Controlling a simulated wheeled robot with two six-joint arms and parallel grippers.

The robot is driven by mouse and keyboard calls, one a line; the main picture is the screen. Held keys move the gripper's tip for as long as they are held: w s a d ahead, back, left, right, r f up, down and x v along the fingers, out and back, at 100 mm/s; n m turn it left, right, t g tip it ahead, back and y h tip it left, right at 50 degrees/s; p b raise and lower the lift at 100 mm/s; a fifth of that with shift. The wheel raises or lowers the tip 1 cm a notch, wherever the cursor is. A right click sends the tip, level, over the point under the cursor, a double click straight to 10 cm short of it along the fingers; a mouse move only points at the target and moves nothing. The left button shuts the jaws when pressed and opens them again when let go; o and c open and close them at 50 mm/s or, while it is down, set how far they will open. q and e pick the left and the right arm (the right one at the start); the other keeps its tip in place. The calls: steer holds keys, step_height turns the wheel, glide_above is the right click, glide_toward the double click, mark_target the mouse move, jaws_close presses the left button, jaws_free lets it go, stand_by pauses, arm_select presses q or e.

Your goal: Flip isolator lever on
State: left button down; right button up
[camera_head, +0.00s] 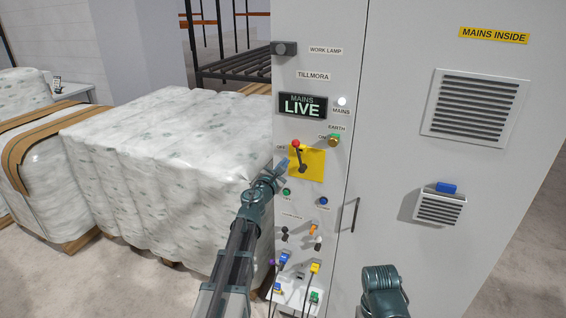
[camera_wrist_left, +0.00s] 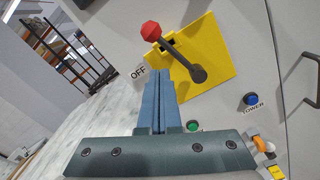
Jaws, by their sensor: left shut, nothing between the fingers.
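The isolator lever has a red ball knob (camera_head: 295,143) on a dark arm, mounted on a yellow plate (camera_head: 316,160) on the cabinet front. In the left wrist view the red knob (camera_wrist_left: 151,31) lies up and left of the dark pivot (camera_wrist_left: 199,75), on the side of the OFF label (camera_wrist_left: 138,71). My left gripper (camera_head: 282,166) is shut and empty, just left of the yellow plate. In the left wrist view its blue fingers (camera_wrist_left: 158,82) point toward the lever, with no clear contact. My right gripper is not in view.
A display (camera_head: 303,105) reads MAINS LIVE above the lever, beside a lit white lamp (camera_head: 342,101). Push buttons (camera_head: 286,191) and plugged cables (camera_head: 314,268) sit below. Wrapped bales (camera_head: 170,150) stand left of the cabinet. A vertical handle (camera_head: 355,215) is on the right.

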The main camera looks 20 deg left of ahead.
arm_select(q)
steer(key=s, duration=1)
steer(key=shift+a, duration=0.2)
steer(key=s+d+f+n+g+y, duration=0.25)
steer(key=d+f+n, duration=0.2)
steer(key=n, duration=0.55)
steer(key=s+d+f+n+g+y, duration=0.1)
steer(key=s+d+f+n+g, duration=0.25)
steer(key=f+n, duration=0.45)
steer(key=s+d+f+n+g+y, duration=0.2)
steer(key=s+d+f+n+g, duration=0.15)
steer(key=n, duration=0.95)
steer(key=s+d+f+n+g+h, duration=0.1)
steer(key=s+d+f+n+g, duration=0.2)
steer(key=s+d, duration=0.3)
steer(key=s+d+f+n+g+h, duration=0.2)
steer(key=s+d+g, duration=0.4)
steer(key=s, duration=0.5)
steer(key=shift+d+f+n, duration=0.5)
steer(key=shift+f+n, duration=0.35)
steer(key=shift+n, duration=0.35)
